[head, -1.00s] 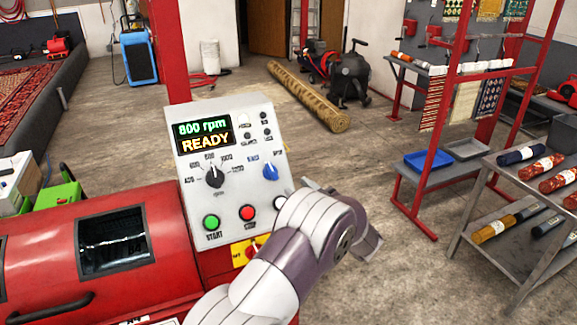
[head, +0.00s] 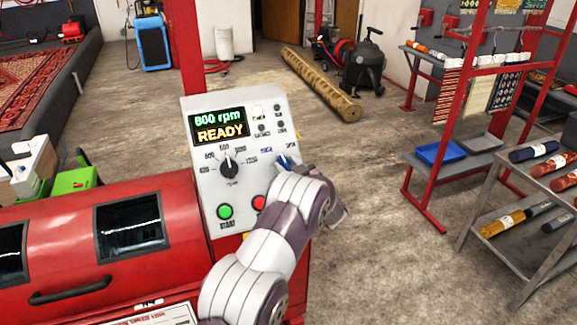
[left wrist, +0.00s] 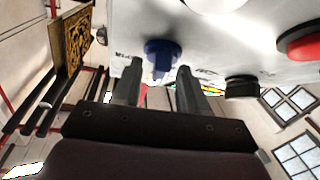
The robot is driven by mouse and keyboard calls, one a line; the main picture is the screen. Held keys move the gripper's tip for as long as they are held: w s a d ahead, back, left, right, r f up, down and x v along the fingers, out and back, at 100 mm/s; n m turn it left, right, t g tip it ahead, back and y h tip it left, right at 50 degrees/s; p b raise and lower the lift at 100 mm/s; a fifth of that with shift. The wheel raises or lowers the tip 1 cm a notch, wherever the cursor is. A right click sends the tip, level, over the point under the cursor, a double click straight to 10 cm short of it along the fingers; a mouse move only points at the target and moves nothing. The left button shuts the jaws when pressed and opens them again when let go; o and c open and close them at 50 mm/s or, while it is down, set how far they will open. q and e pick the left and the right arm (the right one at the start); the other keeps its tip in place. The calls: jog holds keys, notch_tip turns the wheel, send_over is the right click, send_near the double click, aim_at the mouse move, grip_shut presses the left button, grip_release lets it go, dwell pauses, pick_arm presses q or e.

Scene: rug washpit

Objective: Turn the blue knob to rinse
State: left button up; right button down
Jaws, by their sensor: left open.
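In the left wrist view, the blue knob (left wrist: 162,52) stands out from the panel face, just beyond and between the fingertips. My left gripper (left wrist: 157,75) is open, with one finger on either side of the knob's line. I cannot tell whether either finger touches it. The knob's labels are too small or too covered to read. The right gripper is not in view.
The panel also carries a black dial (head: 229,167), a green start button (head: 225,212), a red button (head: 259,202) and a display (head: 220,126) reading 800 rpm READY. The red machine (head: 70,250) fills the lower left. A grey shelf (head: 535,225) stands at right.

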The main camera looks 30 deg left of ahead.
pick_arm(q)
jog(key=c, duration=0.7)
jog(key=shift+o, duration=0.2)
jog(key=n+g+b, duration=0.1)
jog(key=n+b, duration=0.1)
jog(key=shift+w+d+f+n+g+y+b, duration=0.15)
jog(key=shift+f+n+g+y+b, duration=0.1)
jog(key=shift+n+g+y+b, duration=0.15)
jog(key=shift+r+n+g, duration=0.2)
jog(key=shift+n+g, duration=0.4)
jog(key=shift+n, duration=0.2)
jog(key=shift+r+n, duration=0.1)
jog(key=shift+n, duration=0.2)
grip_shut()
jog(key=shift+r, duration=0.1)
jog(key=o, duration=0.7)
grip_release()
jog(key=shift+c, duration=0.2)
